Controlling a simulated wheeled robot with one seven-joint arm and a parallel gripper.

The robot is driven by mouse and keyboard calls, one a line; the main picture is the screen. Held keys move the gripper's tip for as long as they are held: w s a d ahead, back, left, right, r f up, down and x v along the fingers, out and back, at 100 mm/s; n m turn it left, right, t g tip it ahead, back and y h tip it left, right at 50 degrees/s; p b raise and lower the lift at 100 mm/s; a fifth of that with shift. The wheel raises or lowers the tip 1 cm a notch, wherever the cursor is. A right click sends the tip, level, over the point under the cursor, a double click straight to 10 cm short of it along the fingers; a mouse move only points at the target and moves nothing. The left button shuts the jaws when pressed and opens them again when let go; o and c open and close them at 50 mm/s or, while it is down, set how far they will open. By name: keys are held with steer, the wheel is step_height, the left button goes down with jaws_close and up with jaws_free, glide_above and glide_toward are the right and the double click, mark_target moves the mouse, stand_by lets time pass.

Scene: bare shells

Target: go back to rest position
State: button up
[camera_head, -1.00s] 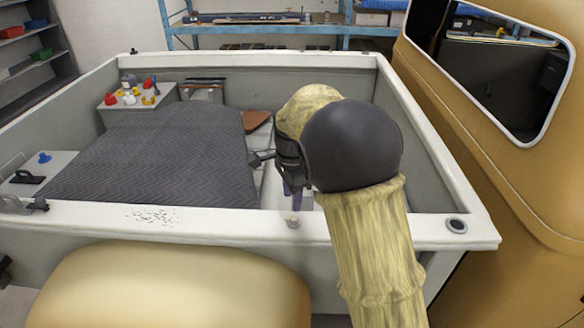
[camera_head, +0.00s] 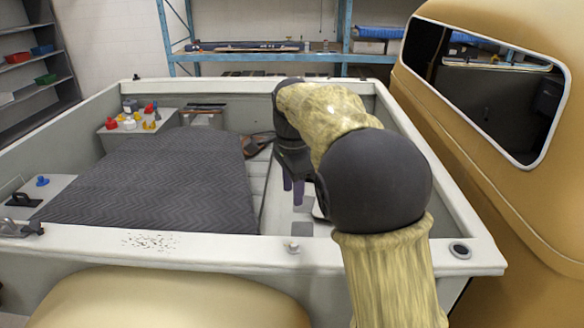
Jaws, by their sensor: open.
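My arm, with yellowish sleeves and dark joints, reaches over the near white rim into the open box-like bed. My elbow hides part of the bed's right side.
The bed's white rim (camera_head: 190,251) surrounds the arm. A grey box (camera_head: 140,122) with small red, yellow and white items stands at the back left. A tan cab-like body with a window (camera_head: 485,85) stands close on the right. Blue shelving (camera_head: 275,57) is behind.

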steer(key=s+d+f+n+t, duration=0.2)
steer(key=s+d+f+n, duration=1.1)
steer(key=s, duration=0.6)
step_height(320, 180, down, 2)
steer(key=shift+s+d+f+t, duration=0.2)
steer(key=shift+d+t, duration=0.1)
steer(key=shift+d, duration=0.95)
